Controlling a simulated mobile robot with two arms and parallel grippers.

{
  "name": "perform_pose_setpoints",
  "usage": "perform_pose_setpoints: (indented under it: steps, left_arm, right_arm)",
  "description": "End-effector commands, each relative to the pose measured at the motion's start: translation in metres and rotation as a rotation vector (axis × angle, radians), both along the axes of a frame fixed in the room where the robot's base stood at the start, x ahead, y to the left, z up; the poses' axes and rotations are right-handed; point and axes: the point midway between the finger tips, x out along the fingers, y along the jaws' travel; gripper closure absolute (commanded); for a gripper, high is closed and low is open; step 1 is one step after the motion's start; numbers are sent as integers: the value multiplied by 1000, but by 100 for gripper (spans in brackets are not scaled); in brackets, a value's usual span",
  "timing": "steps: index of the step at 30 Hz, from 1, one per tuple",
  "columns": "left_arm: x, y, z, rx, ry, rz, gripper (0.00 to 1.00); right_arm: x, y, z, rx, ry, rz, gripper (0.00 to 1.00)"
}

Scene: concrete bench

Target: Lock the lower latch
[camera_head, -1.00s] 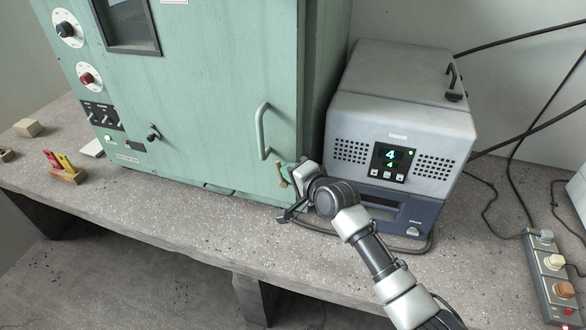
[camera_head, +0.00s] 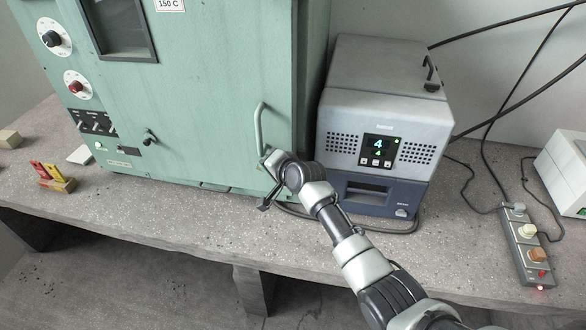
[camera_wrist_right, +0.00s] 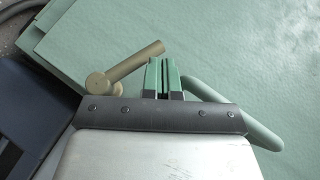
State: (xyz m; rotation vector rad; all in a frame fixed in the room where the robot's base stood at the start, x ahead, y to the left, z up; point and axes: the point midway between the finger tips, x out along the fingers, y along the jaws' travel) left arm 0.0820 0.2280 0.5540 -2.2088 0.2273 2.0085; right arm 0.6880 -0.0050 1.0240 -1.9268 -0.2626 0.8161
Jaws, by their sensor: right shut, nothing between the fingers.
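The lower latch is a brass-coloured lever (camera_wrist_right: 128,66) on a round pivot, at the edge of the green cabinet door in the right wrist view. Its bar slants up toward my fingers. My right gripper (camera_wrist_right: 164,76) has two green-tipped fingers pressed together, with nothing between them. The fingertips are close beside the bar's free end; I cannot tell whether they touch. In the head view my right gripper (camera_head: 266,160) is at the lower right of the green cabinet (camera_head: 205,100) and hides the latch. My left gripper is not in view.
A pale door handle (camera_head: 258,128) rises just above my right gripper; it also shows right of the fingers in the wrist view (camera_wrist_right: 238,115). A grey-and-blue instrument (camera_head: 385,105) stands close to the cabinet's right. A power strip (camera_head: 528,245) lies further right.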

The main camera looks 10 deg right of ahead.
Motion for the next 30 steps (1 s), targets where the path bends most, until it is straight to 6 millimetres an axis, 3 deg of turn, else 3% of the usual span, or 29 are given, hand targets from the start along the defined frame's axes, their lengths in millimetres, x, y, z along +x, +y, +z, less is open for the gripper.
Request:
perform_pose_setpoints:
  steps: [12,30]
  left_arm:
    - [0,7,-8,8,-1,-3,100]
    - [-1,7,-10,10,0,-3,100]
  right_arm:
    - [4,12,-12,1,0,0,100]
    - [5,15,-16,0,0,-1,100]
